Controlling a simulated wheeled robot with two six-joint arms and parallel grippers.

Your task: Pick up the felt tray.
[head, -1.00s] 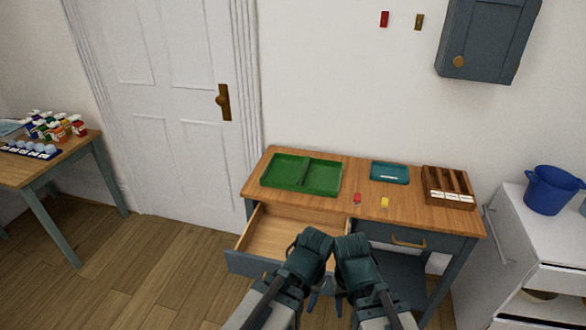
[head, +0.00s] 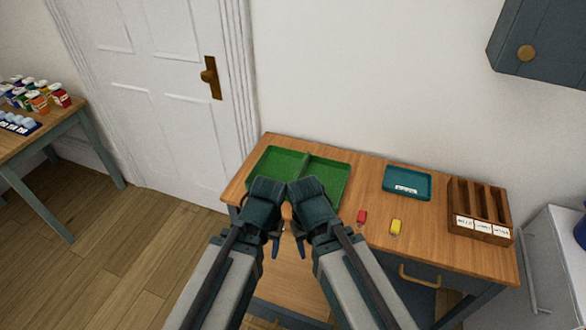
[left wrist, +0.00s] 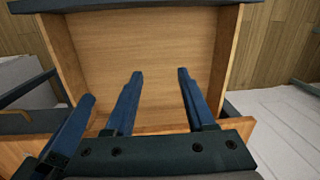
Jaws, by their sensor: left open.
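The green tray (head: 325,175), which looks like the felt tray, lies flat on the wooden desk (head: 450,245) at its back left. It has a divider and looks empty. My left gripper (head: 272,247) hangs in front of the tray, apart from it. In the left wrist view its blue fingers (left wrist: 158,76) are spread with nothing between them, over the open, empty drawer (left wrist: 140,45). My right gripper (head: 299,245) is close beside it; its jaw opening cannot be made out. My arms hide the tray's front edge.
A red tag (head: 361,216) and a yellow tag (head: 396,227) lie right of my arms. A teal tray (head: 407,182) and a wooden slotted box (head: 480,212) stand farther right. The drawer (head: 290,270) juts out below my arms. A door (head: 150,100) is behind left.

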